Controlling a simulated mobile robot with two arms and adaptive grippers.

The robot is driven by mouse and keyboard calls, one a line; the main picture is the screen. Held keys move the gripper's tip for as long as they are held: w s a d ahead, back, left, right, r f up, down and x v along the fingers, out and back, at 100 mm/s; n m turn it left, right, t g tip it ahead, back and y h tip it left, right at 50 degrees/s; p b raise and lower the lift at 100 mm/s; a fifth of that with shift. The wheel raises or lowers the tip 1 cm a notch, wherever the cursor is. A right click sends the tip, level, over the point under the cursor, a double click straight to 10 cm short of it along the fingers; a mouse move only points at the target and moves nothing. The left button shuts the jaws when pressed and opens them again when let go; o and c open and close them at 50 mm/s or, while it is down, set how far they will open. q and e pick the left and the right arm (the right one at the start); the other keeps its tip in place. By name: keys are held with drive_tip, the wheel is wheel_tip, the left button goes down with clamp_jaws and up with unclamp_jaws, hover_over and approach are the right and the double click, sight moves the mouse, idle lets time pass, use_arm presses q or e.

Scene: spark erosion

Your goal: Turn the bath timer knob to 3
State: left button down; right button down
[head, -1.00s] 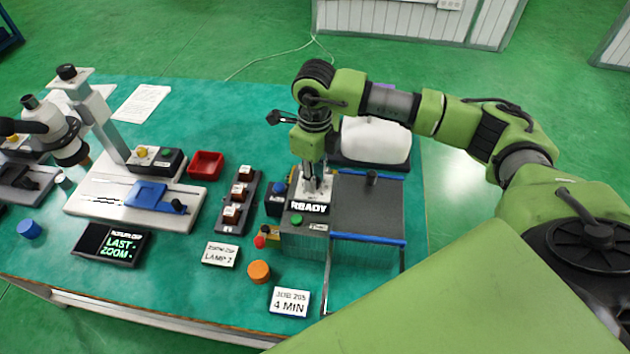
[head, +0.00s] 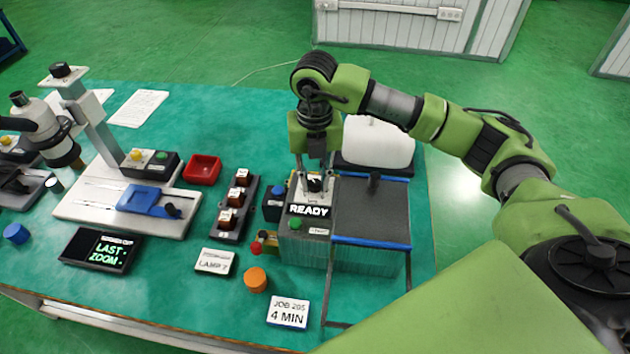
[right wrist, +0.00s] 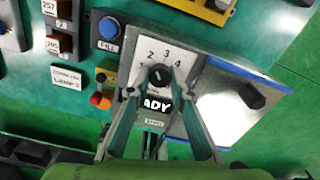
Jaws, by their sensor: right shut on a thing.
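The bath timer knob (right wrist: 160,75) is a small black knob on a white dial plate (right wrist: 180,88) numbered 1 to 4. It also shows in the head view (head: 315,185), on top of the grey bath unit (head: 303,250) behind the READY display (head: 309,210). My right gripper (right wrist: 159,82) points down over the dial, and its fingers are shut on the knob from both sides. The gripper also shows in the head view (head: 313,177). A pale mark shows on the knob, but I cannot tell exactly which number it points to. My left gripper is not in view.
The job card (head: 289,312) reads JOB 205, 4 MIN. An orange cap (head: 256,280) and a LAMP 2 card (head: 215,262) lie in front. A blue button box (head: 274,204) stands close left of the dial; the bath's grey lid (head: 371,208) lies right.

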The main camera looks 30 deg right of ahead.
sight(315, 183)
drive_tip(key=m, duration=0.4)
drive_tip(key=shift+w+r+b, duration=0.1)
drive_tip(key=shift+b, duration=0.3)
drive_tip(key=shift+m, duration=1.9)
drive_tip(key=c, duration=1.8)
unclamp_jaws()
wheel_tip(315, 183, up, 12)
